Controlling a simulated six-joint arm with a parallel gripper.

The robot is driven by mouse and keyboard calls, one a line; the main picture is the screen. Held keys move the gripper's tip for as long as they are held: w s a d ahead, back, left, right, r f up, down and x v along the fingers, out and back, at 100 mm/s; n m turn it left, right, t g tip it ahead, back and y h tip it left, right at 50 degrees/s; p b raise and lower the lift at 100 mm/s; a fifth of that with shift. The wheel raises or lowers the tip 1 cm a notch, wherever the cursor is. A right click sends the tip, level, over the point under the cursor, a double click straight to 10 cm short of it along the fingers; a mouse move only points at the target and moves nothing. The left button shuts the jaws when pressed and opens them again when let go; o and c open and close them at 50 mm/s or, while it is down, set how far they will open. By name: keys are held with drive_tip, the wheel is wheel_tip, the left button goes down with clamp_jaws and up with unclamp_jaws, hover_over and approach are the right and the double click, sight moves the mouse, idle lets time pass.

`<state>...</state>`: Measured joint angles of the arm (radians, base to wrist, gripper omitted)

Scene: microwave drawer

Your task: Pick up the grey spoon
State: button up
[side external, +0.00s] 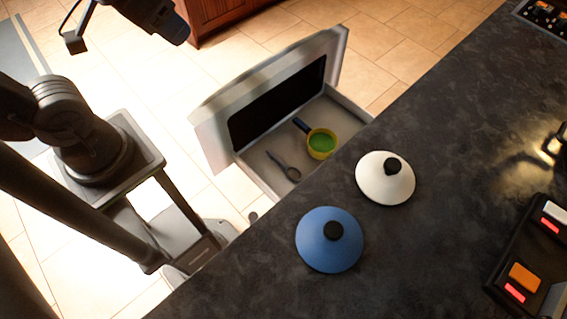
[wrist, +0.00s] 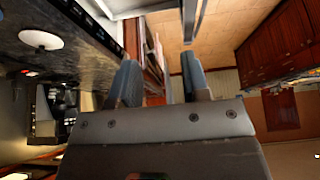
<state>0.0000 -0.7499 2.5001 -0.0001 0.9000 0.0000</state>
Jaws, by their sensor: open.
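The grey spoon (side external: 283,166) lies flat on the floor of the open drawer (side external: 262,187) in the side view. Its handle points to the upper left and its round end to the lower right. I cannot make the spoon out in the wrist view. My gripper (wrist: 160,72) shows in the wrist view with two blue-grey fingers spread apart and nothing between them. It is well away from the spoon.
A yellow-green cup (side external: 321,143) with a dark handle stands in the drawer beside the spoon. The drawer's tall front panel (side external: 215,125) rises on its left. A blue lid (side external: 329,240) and a white lid (side external: 385,178) lie on the dark counter (side external: 440,130) to the right.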

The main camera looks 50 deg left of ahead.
drive_tip(key=shift+o, duration=1)
